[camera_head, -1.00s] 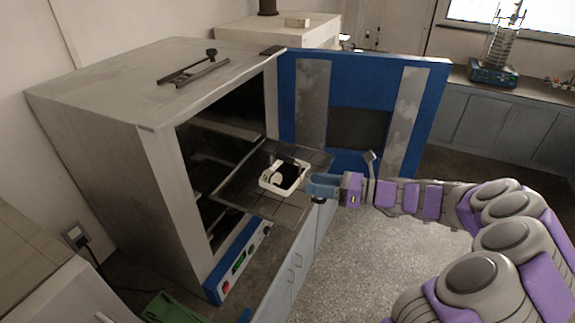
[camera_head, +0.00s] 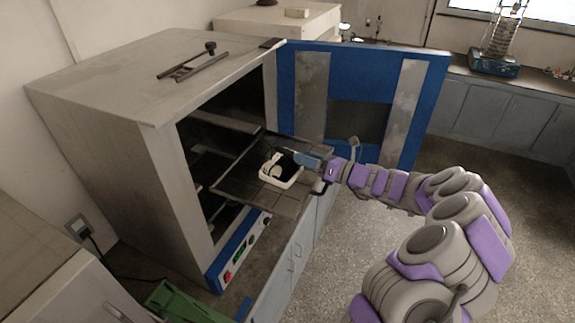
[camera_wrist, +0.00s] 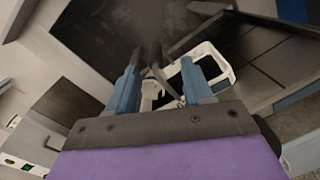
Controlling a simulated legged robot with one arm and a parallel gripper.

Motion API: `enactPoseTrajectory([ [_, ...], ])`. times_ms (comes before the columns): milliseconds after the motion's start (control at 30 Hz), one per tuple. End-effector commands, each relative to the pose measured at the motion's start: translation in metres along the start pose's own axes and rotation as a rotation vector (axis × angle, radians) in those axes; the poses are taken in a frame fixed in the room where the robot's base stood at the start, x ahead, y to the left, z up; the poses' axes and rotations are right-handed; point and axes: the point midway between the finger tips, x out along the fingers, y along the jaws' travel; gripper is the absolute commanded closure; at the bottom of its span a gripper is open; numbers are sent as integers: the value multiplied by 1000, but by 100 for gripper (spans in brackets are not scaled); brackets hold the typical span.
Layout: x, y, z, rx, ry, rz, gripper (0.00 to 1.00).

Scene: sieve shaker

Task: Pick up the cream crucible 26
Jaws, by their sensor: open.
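A small cream crucible (camera_head: 276,171) sits inside a white, square-rimmed tray (camera_head: 290,184) with a dark inside. The tray rests on the pulled-out oven shelf (camera_head: 239,191). My gripper (camera_head: 284,153) is just above the tray's far right side, tilted down toward it. In the wrist view my gripper (camera_wrist: 146,56) has blue fingers with dark tips and is open. A pale piece, probably the crucible (camera_wrist: 150,91), shows between and behind the fingers, and the tray's white rim (camera_wrist: 226,68) shows to the right. I see no contact with the crucible; the fingers partly hide it.
The grey oven (camera_head: 95,110) stands at left with its blue door (camera_head: 295,110) open behind my arm. The oven wall and door bound the space around the shelf. A green object (camera_head: 175,302) lies at bottom left. A sieve shaker (camera_head: 495,64) stands on the far right counter.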

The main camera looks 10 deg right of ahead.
Motion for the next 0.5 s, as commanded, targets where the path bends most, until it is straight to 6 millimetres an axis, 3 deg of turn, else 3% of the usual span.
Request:
enactPoseTrajectory([
  [267, 22, 3, -2, -2, 3, 2, 49],
  [500, 53, -1, -1, -4, 2, 2, 49],
])
